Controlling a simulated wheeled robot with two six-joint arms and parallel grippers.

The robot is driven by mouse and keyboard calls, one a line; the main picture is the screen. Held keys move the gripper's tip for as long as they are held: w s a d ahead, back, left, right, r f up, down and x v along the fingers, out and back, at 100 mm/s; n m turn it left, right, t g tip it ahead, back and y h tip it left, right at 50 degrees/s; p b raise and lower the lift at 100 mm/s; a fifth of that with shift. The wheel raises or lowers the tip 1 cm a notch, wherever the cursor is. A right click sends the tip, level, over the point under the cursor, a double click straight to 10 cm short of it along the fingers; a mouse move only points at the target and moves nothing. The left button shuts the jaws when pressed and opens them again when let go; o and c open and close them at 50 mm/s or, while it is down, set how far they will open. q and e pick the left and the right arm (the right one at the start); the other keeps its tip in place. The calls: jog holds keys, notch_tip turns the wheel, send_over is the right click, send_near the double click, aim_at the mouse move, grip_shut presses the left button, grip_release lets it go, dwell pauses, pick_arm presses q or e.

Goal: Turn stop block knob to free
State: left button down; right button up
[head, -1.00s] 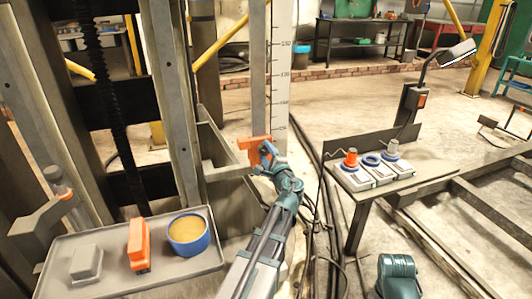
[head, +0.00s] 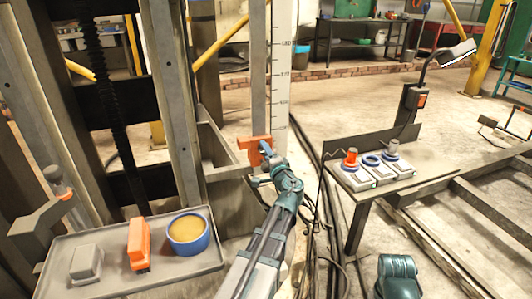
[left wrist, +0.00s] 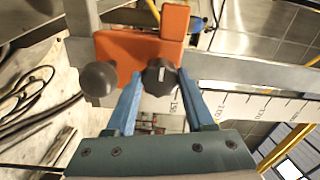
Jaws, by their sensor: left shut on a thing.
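The orange stop block (head: 250,143) sits on the upright post beside the white scale. In the left wrist view the stop block (left wrist: 128,48) is close up, with a dark knob (left wrist: 160,77) on its front. The knob carries a pale pointer line; I cannot read any label by it. My left gripper (head: 264,155) is at the block. Its blue fingers (left wrist: 161,92) are on either side of the knob and shut on it. My right gripper is not in view.
A grey tray (head: 55,262) at lower left holds an orange item (head: 139,244) and a blue bowl (head: 187,247). Cables lie on the floor between.

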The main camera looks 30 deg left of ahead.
pick_arm(q)
jog(key=shift+s, duration=0.1)
jog(key=shift+c, duration=1.3)
grip_release()
